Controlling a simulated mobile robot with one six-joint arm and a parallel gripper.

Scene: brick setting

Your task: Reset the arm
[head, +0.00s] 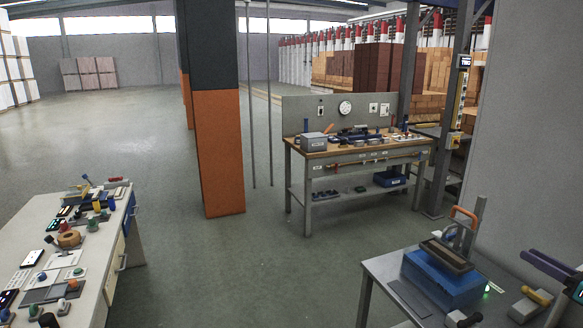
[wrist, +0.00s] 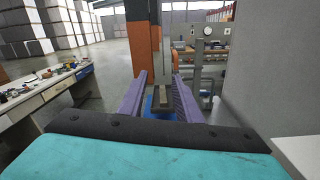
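My gripper (head: 542,262) shows at the right edge of the head view, above the right end of a grey metal table. In the wrist view its two purple fingers (wrist: 160,95) stand apart with nothing held between them. Beyond the gap lies a blue block (head: 442,282) with a dark-rimmed rectangular mould or tray (head: 447,255) on top. Most of my arm is out of the head view.
The grey metal table (head: 386,270) also carries an upright press-like stand with an orange handle (head: 463,216) and yellow-handled tools. A cluttered workbench (head: 350,155), an orange-and-black pillar (head: 218,150) and a white desk (head: 95,262) stand around open floor. A grey wall is close at right.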

